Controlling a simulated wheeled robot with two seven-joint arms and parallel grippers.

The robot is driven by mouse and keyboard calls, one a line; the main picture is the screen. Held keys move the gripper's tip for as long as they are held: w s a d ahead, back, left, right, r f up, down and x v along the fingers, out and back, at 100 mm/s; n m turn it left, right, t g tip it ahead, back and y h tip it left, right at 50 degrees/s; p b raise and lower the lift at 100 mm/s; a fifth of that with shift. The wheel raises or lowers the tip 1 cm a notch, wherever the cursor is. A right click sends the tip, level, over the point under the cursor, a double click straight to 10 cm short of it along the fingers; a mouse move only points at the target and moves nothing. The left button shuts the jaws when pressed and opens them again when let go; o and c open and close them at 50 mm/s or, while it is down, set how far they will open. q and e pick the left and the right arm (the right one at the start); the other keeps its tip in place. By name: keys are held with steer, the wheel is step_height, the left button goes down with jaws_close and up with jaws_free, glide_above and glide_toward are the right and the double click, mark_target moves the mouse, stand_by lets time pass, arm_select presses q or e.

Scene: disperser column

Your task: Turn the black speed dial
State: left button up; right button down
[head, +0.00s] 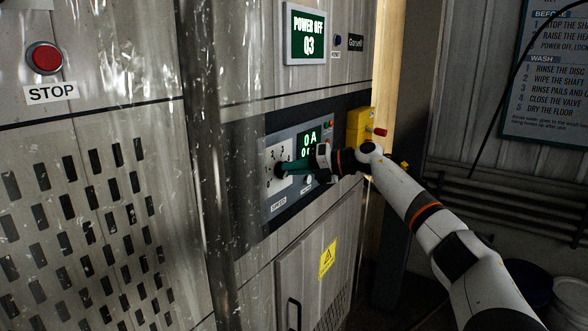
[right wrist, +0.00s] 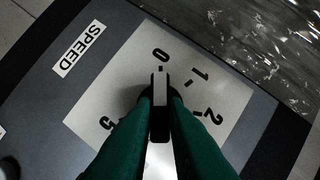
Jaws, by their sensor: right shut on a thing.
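The black speed dial (right wrist: 160,82) is on a pale scale plate (right wrist: 112,88) in the right wrist view. Its raised bar lies between my green fingers, with one end toward the 0. The marks 1 and 2 show to the right; another mark at lower left is partly covered. In the head view the dial (head: 279,170) sits at the left of the control panel, partly covered by my fingers. My right gripper (head: 288,168) reaches in from the right and is shut on the dial; it also shows in the right wrist view (right wrist: 160,108). My left gripper is out of view.
A small display (head: 307,141) reading "0 A" sits above my right gripper. A "POWER OFF" screen (head: 305,34) is higher up. A yellow box (head: 359,126) with a red knob is beside the panel. A red stop button (head: 44,58) is at far left.

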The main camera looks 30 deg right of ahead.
steer(key=shift+f, duration=0.2)
steer(key=c, duration=1.4)
jaws_free()
steer(key=shift+r, duration=0.1)
steer(key=shift+c, duration=0.2)
steer(key=shift+s+d, duration=0.1)
steer(key=b+v, duration=0.3)
steer(key=v, duration=0.8)
steer(key=shift+s+d+b, duration=0.2)
steer(key=shift+s+b, duration=0.1)
steer(key=shift+r, duration=0.15)
